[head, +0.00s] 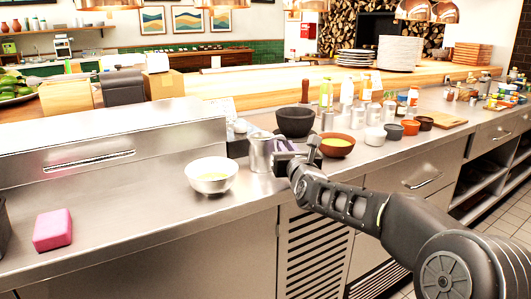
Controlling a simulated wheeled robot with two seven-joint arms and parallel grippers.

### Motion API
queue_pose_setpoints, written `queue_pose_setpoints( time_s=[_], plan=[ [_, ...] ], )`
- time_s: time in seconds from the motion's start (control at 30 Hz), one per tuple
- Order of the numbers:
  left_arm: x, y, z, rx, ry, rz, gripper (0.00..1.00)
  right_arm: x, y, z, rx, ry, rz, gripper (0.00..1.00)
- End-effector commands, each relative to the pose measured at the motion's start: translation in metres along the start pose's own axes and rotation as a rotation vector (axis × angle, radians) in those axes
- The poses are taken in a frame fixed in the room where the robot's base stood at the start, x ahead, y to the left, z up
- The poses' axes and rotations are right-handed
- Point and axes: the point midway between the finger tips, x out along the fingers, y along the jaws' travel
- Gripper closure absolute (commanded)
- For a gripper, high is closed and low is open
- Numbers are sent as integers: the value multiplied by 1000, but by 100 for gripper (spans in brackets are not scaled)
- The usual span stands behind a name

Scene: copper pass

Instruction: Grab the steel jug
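A steel jug (260,154) stands upright on the steel counter (130,200), just right of a white bowl (211,176). My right gripper (287,150) is at the jug's right side, its arm coming in from the lower right. Its fingers are very close to the jug or overlap its right edge; whether they touch it cannot be told. The finger gap is too small and partly hidden to read. My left gripper is out of view.
A dark mortar (295,122) stands behind the gripper, and a brown bowl (337,146) with yellow contents to its right. Steel cups, bottles and small bowls line the counter further right. A pink sponge (52,230) lies at left. The counter between sponge and white bowl is clear.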

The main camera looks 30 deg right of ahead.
Motion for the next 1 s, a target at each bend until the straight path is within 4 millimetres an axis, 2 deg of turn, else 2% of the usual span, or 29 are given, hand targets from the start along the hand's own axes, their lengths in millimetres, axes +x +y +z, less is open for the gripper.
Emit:
queue_pose_setpoints(
  time_s=[0.33, 0.7, 1.0],
  plan=[
    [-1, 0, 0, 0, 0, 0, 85, 4, 0, 1, 0, -1, 0, 85],
    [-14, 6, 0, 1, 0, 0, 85, 48, 0, 2, 3, 0, 1, 85],
    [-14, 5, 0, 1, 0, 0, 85, 52, 0, 0, 0, -1, 0, 85]
  ],
)
